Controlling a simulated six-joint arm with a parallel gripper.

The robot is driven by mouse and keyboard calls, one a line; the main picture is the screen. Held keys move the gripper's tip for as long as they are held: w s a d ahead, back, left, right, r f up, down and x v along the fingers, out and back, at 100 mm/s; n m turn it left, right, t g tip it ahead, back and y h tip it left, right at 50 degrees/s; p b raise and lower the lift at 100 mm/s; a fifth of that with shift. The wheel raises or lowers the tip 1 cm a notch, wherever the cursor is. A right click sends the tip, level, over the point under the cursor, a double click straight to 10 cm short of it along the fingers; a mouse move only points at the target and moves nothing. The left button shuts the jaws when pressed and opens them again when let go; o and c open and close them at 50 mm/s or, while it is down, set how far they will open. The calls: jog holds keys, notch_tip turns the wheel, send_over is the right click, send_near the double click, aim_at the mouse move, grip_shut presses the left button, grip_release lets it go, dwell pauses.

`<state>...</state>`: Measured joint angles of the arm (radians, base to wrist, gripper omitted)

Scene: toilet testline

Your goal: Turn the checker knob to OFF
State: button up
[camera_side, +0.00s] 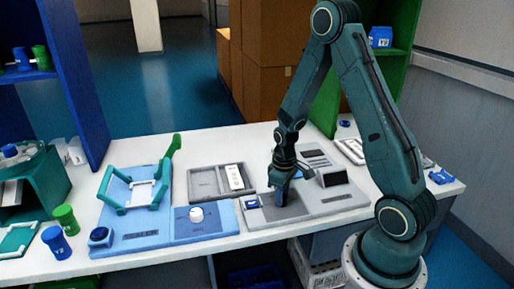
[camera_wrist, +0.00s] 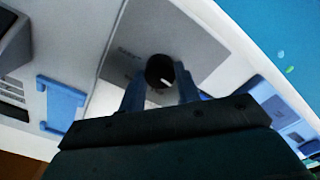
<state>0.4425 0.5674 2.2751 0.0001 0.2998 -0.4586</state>
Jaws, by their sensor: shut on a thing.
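The checker (camera_side: 325,199) is a grey flat unit with a raised dark screen, on the bench right of centre in the side view. Its grey panel (camera_wrist: 190,35) fills the upper middle of the wrist view. The black round knob (camera_wrist: 160,69) has a white pointer mark, slanted and toward its lower right side in that view. Small lettering left of the knob is too blurred to read. My gripper (camera_side: 281,203) points down at the panel. In the wrist view its blue fingers (camera_wrist: 161,88) are shut on the knob, one on each side. My gripper hides the knob in the side view.
Left of the checker are a blue board with a white knob (camera_side: 197,214) and a grey tray (camera_side: 205,184) holding a white piece. A teal frame (camera_side: 130,190) stands farther left. The checker's screen housing (camera_side: 332,177) rises close to the right of my gripper.

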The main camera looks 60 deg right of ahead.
jog(key=o, duration=1)
jog(key=shift+c, duration=0.2)
jog(key=shift+r, duration=0.15)
notch_tip(320, 180, up, 14)
jog(key=shift+f, duration=0.2)
